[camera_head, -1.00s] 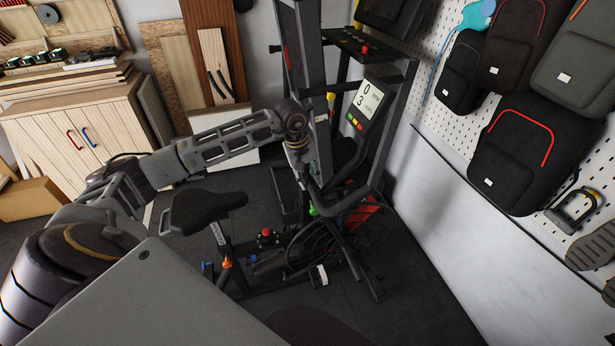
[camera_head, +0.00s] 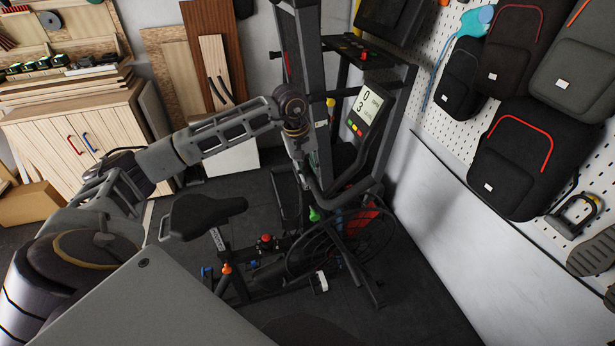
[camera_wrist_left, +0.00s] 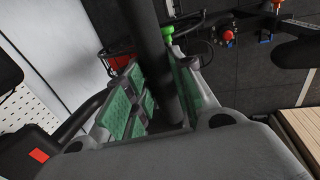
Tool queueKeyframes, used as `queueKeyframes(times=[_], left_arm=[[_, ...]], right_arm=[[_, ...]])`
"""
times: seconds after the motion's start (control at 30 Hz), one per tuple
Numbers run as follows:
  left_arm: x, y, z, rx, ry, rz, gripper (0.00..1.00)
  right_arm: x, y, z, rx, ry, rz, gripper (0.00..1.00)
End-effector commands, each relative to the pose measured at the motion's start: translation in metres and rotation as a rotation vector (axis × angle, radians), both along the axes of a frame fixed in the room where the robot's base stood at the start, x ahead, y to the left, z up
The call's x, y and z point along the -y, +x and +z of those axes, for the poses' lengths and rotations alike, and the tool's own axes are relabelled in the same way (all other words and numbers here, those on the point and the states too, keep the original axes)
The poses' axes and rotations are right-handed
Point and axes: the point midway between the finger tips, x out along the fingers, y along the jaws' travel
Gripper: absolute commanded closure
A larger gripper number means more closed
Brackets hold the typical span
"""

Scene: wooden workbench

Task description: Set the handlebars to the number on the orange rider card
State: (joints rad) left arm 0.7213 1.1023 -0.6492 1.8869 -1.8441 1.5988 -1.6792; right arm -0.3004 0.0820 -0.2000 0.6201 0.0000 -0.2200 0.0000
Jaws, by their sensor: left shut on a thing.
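The black exercise bike has looping dark handlebars (camera_head: 347,196) in front of its upright frame. My left gripper (camera_head: 304,170) comes down onto the left side of the handlebars. In the left wrist view its green-padded fingers (camera_wrist_left: 160,75) are shut around a dark bar (camera_wrist_left: 150,25), which looks like part of the handlebars. A green knob (camera_head: 314,214) is low on the post; it also shows in the wrist view (camera_wrist_left: 168,33). The console screen (camera_head: 368,102) reads 0 and 3. I cannot make out an orange rider card. My right gripper is out of view.
The saddle (camera_head: 203,214) is left of the handlebars. Red (camera_head: 266,238) and orange (camera_head: 227,268) knobs sit low on the frame. Backpacks (camera_head: 533,155) hang on the right wall panel. A wooden cabinet (camera_head: 88,140) stands at the left. Dark floor around the bike is mostly clear.

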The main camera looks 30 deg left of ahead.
Motion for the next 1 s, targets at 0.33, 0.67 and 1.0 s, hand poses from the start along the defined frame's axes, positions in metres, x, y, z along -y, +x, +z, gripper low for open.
queueKeyframes(times=[0.33,0.67,1.0], left_arm=[[-0.0002,0.0008,0.0074,0.005,0.0,0.001,1.0],[-0.0002,0.0005,0.0065,0.003,0.0,0.0,0.54],[-0.0005,0.0,0.009,0.002,0.001,0.0,0.54]], right_arm=[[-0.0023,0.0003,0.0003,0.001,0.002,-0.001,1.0],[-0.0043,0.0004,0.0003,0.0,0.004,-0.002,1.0],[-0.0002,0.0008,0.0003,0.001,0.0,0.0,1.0]])
